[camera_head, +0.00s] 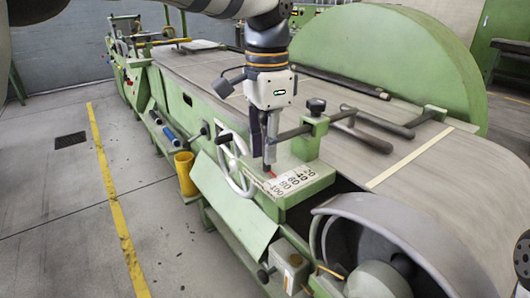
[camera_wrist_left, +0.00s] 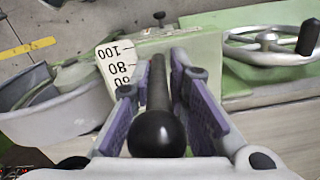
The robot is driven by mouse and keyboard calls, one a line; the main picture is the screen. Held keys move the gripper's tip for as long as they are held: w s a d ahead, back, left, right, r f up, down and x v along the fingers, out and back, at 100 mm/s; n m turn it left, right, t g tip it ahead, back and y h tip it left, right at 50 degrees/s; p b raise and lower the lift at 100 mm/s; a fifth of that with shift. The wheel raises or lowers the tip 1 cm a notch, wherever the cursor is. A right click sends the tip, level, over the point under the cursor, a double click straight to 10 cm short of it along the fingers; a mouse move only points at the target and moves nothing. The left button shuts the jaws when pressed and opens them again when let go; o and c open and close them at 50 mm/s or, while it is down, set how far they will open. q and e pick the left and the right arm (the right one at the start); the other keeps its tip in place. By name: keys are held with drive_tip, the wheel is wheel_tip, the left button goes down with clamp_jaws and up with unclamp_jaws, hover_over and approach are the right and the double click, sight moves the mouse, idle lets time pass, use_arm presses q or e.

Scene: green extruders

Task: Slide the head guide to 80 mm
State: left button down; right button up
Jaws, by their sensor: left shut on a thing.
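My left gripper (camera_head: 264,150) is over the near corner of the green machine, pointing down. In the left wrist view its purple finger pads (camera_wrist_left: 158,95) are on both sides of a dark rod with a black ball end (camera_wrist_left: 157,133), which appears to be the head guide's handle; the gripper is shut on it. A dark bar (camera_head: 291,132) runs from beside the gripper to a green clamp block with a black knob (camera_head: 316,105). A white number scale (camera_head: 290,182) lies below; 100, 80 and 60 show in the wrist view (camera_wrist_left: 117,67). A small red mark shows near the scale; its reading is unclear.
A pale handwheel (camera_head: 236,172) stands beside the gripper and a yellow cup (camera_head: 185,174) hangs on the machine's side. A large drum (camera_head: 400,240) is at the front. Dark bars (camera_head: 371,134) lie over the belt.

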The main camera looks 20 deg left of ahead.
use_arm(q)
drive_tip(key=shift+s+f, duration=0.1)
drive_tip(key=shift+s, duration=0.05)
drive_tip(key=shift+d, duration=0.1)
drive_tip(key=c, duration=1.6)
unclamp_jaws()
drive_tip(key=shift+d, duration=0.1)
drive_tip(key=shift+w+r, duration=0.2)
drive_tip(key=shift+r, duration=0.25)
wheel_tip(320, 180, up, 11)
drive_tip(key=shift+r, duration=0.1)
